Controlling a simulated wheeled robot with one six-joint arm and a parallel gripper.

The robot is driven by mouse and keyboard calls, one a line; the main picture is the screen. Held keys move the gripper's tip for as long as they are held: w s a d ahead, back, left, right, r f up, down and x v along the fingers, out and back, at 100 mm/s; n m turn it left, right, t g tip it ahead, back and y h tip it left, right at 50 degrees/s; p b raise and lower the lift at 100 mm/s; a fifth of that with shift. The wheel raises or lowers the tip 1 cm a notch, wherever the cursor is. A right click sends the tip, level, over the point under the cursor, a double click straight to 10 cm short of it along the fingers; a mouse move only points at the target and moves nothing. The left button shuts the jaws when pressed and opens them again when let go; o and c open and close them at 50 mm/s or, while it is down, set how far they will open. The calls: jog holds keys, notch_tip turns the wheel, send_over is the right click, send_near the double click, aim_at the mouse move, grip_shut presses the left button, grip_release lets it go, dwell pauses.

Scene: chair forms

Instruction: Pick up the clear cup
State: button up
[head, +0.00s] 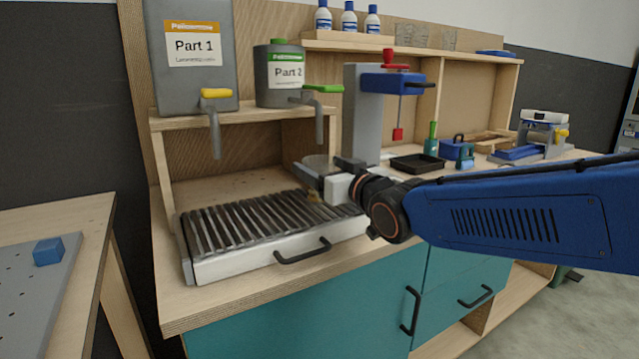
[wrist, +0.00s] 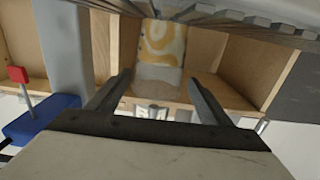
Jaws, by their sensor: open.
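A clear cup (head: 317,161) shows as a pale translucent shape at the back of the slatted drip tray (head: 232,228), just beyond my gripper. My gripper (head: 307,173) is low over the tray's right part, with its fingers open and pointing toward the back. In the wrist view, which looks upside down, the open fingers (wrist: 155,95) stand either side of a translucent shape, seemingly the clear cup (wrist: 157,76). A yellow and white swirled patch shows next to it. I see no finger touching the cup, though its outline is faint.
Two dispensers, Part 1 (head: 193,90) and Part 2 (head: 280,85), stand on a shelf above the tray. A grey column with a blue press (head: 393,84) rises behind my wrist. A black tray (head: 417,163) lies to the right. More clear cups (head: 412,35) stand on the top shelf.

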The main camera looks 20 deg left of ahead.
aim_at(312, 158)
jog(key=shift+r+x, duration=0.15)
jog(key=shift+x, duration=1.3)
jog(key=shift+r+x, duration=0.2)
jog(key=shift+x, duration=1.2)
jog(key=shift+w+d, duration=0.15)
jog(key=c, duration=0.9)
